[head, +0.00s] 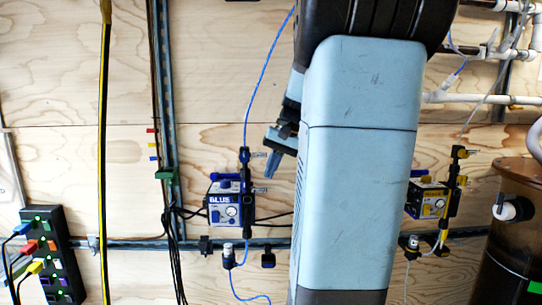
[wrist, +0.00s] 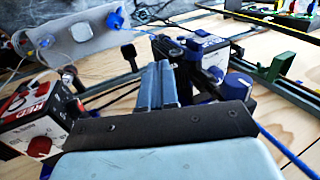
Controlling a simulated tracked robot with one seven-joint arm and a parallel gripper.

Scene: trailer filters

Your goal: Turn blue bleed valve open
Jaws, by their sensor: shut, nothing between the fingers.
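The blue filter unit (head: 224,209), a pale box marked BLUE with a round gauge and blue fittings, is mounted on the plywood wall in the head view. It also shows in the wrist view (wrist: 213,64), with a blue knob (wrist: 238,86) in front of it. I cannot tell which blue fitting is the bleed valve. My gripper (head: 271,168) is shut and empty, a little right of the unit's upper pipe in the head view. In the wrist view its fingers (wrist: 157,85) point toward the dark fittings beside the unit. Contact cannot be made out.
A yellow-marked unit (head: 427,203) is right of my arm, and a red-marked unit (wrist: 30,118) shows in the wrist view. A blue tube (head: 265,72) runs up from the blue unit. A power strip (head: 50,250) is at left, a copper tank (head: 520,225) at right.

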